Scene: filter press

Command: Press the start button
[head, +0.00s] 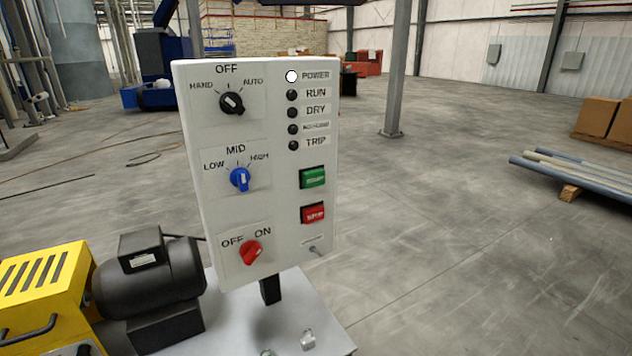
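A white control panel (273,230) stands on a short black post in the middle of the head view. The green start button (313,178) is on its right half. The red stop button (314,214) is just below it. On the left are a black HAND/OFF/AUTO selector (232,103), a blue LOW/MID/HIGH selector (240,179) and a red OFF/ON switch (250,252). The POWER lamp (291,77) is white and bright; the RUN, DRY and TRIP lamps are dark. Neither of my grippers is in view.
A black motor (150,275) and a yellow machine housing (45,290) are at the lower left. The grey base plate (315,325) lies under the panel. Pipes (575,175) and cardboard boxes (600,117) lie at the right.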

